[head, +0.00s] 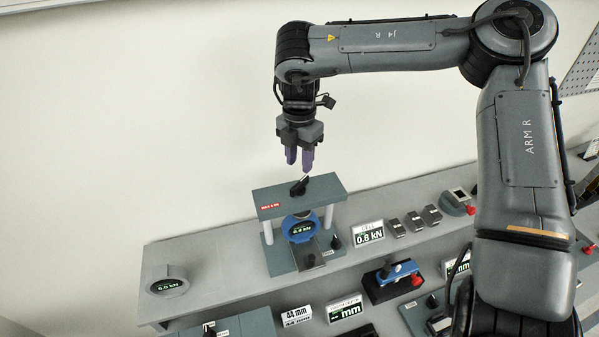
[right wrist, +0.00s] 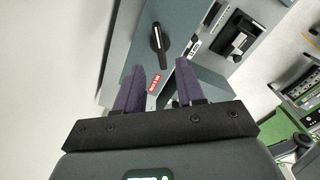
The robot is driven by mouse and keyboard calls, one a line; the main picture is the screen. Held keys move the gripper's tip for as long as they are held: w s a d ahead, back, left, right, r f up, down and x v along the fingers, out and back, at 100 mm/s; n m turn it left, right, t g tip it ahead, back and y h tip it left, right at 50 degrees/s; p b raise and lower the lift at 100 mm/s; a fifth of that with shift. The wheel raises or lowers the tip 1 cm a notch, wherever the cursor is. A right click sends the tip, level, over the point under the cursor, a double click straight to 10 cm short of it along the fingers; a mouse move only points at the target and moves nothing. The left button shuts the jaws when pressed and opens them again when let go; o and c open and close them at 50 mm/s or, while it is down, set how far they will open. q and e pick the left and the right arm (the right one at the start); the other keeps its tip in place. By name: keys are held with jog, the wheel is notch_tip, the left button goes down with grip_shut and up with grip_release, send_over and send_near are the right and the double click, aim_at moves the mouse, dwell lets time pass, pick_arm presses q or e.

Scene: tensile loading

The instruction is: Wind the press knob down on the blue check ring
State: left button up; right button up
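The press (head: 325,187) is a grey-green frame with a top plate on pale posts. Its black press knob (head: 299,187) is a bar handle on the top plate; in the right wrist view the knob (right wrist: 158,38) lies ahead of the fingertips. The blue check ring (head: 299,229) stands under the top plate, with a lit kN readout on its face. My right gripper (head: 300,160) points down just above the knob, apart from it. Its purple fingers (right wrist: 160,72) are spread with nothing between them. My left gripper is not in view.
A display (head: 369,232) reading 0.8 kN stands right of the press, beside several small grey blocks. A round gauge (head: 168,282) sits on the shelf at left. A blue tool with a red knob (head: 394,276) sits in front. The wall behind is bare.

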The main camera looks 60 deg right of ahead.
jog(key=shift+r, duration=2.1)
